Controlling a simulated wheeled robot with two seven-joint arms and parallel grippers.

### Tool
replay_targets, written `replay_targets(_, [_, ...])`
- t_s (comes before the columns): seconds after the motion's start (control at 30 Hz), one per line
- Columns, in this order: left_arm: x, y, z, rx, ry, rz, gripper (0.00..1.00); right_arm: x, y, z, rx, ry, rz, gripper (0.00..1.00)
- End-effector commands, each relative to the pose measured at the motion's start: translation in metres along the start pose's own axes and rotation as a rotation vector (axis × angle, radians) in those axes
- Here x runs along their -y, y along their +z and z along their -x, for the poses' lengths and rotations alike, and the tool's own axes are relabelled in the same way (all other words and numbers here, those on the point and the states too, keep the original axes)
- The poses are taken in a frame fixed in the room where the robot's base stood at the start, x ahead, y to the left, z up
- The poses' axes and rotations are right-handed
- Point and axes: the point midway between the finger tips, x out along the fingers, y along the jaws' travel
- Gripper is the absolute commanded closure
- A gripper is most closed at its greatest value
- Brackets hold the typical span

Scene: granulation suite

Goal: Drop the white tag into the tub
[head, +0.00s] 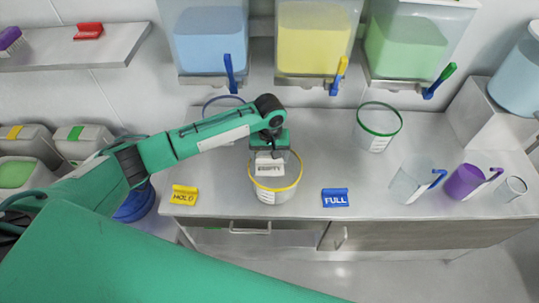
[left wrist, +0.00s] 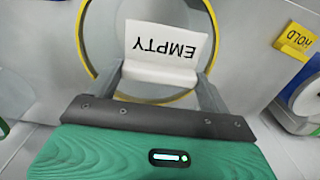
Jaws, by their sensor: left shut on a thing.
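The white tag (head: 268,169), marked EMPTY, is held between the fingers of my left gripper (head: 271,157). In the left wrist view the tag (left wrist: 165,50) sits between the two grey fingers (left wrist: 166,80). The gripper is over a clear tub with a yellow rim (head: 276,189) on the counter. The tag overlaps the tub's mouth in both views; how far it is above or inside the rim I cannot tell. The yellow rim (left wrist: 92,60) arcs behind the tag in the left wrist view. My right gripper is not in view.
A yellow HOLD tag (head: 184,195) and a blue FULL tag (head: 335,197) stand on the counter beside the tub. A blue-rimmed tub (head: 222,100) is partly hidden behind my arm. A green-rimmed tub (head: 378,127) and jugs (head: 465,182) stand to the right. Dispensers (head: 313,40) hang above.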

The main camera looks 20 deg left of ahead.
Motion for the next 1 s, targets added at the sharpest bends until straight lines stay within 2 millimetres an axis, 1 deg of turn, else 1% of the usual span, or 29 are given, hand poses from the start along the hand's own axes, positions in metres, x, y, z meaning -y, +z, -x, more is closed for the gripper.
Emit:
replay_targets(0.03, [0.000, 0.000, 0.000, 0.000, 0.000, 0.000, 0.41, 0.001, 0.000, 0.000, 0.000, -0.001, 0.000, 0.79])
replay_targets(0.07, [0.000, 0.000, 0.000, 0.000, 0.000, 0.000, 0.15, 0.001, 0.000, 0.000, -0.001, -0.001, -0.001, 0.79])
replay_targets(0.13, [0.000, 0.000, 0.000, 0.000, 0.000, 0.000, 0.02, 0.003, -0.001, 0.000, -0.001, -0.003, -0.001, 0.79])
replay_targets(0.17, [0.000, 0.000, 0.000, 0.000, 0.000, 0.000, 0.00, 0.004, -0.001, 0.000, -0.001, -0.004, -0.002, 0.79])
replay_targets(0.4, [0.000, 0.000, 0.001, 0.000, 0.000, 0.000, 0.00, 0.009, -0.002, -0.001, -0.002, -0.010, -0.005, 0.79])
replay_targets(0.47, [0.000, 0.000, 0.004, -0.001, 0.001, 0.000, 0.00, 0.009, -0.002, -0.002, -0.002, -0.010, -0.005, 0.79])
replay_targets(0.53, [-0.001, -0.001, 0.011, -0.002, 0.003, -0.001, 0.00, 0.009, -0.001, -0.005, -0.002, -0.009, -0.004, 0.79])
replay_targets(0.67, [-0.001, -0.001, 0.035, -0.003, 0.005, -0.002, 0.00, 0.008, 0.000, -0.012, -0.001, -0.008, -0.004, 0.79])
replay_targets(0.9, [-0.001, -0.001, 0.091, -0.004, 0.004, -0.002, 0.00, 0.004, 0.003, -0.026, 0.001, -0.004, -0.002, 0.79])
replay_targets(1.0, [-0.001, -0.001, 0.110, -0.004, 0.003, -0.001, 0.00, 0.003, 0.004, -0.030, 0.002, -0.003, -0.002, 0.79])
